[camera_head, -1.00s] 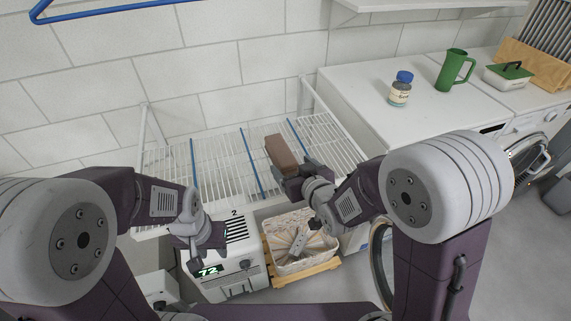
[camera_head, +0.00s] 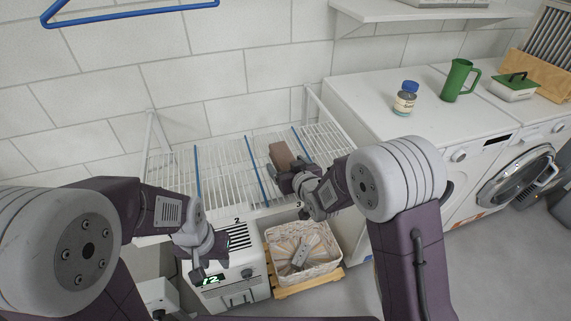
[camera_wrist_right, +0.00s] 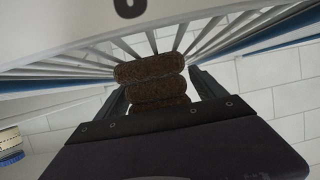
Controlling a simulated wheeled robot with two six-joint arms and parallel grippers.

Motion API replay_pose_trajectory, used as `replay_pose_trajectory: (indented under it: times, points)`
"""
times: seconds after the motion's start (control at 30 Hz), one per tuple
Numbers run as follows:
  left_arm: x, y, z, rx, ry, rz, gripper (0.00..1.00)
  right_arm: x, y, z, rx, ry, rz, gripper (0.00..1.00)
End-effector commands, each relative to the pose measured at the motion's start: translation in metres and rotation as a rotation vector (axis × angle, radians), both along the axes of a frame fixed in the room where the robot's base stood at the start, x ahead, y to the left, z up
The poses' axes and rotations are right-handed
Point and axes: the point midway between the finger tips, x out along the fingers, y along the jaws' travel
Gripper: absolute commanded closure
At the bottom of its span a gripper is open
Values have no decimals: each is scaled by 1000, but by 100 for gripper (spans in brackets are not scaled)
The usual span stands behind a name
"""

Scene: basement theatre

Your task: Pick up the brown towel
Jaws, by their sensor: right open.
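The brown towel (camera_head: 281,156) is a folded or rolled bundle on the white wire rack (camera_head: 222,165) in the head view. My right gripper (camera_head: 290,180) is at its near end. In the right wrist view the towel (camera_wrist_right: 153,85) shows as stacked brown rolls between the two fingers of my right gripper (camera_wrist_right: 160,88). The jaws are open, with a finger on either side; I cannot tell if they touch it. My left gripper (camera_head: 203,262) hangs low in front of the white box with a green display, away from the towel; its jaws are unclear.
The white box (camera_head: 238,285) and a lined basket (camera_head: 327,261) stand below the rack's front edge. Blue rods (camera_head: 257,171) cross the rack. A jar (camera_head: 405,99) and a green mug (camera_head: 457,80) stand on the white machines at right. Bare rack lies left of the towel.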

Motion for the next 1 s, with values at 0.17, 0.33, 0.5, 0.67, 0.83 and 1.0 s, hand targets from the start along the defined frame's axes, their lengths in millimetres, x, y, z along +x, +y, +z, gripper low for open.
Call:
replay_pose_trajectory:
  times: [0.17,0.33,0.5,0.67,0.83,1.0]
  points:
    - [0,0,0,0,0,0,64,0,0,0,0,0,0,53]
    - [0,0,0,0,0,0,64,0,0,1,0,-1,0,89]
    - [0,0,0,0,0,0,64,0,0,1,0,-1,0,89]
    - [0,0,5,0,0,0,64,0,0,14,1,-4,0,89]
    - [0,0,15,0,0,0,64,0,0,46,3,-7,0,89]
    - [0,0,21,0,0,0,64,-12,-36,67,0,-5,-7,89]
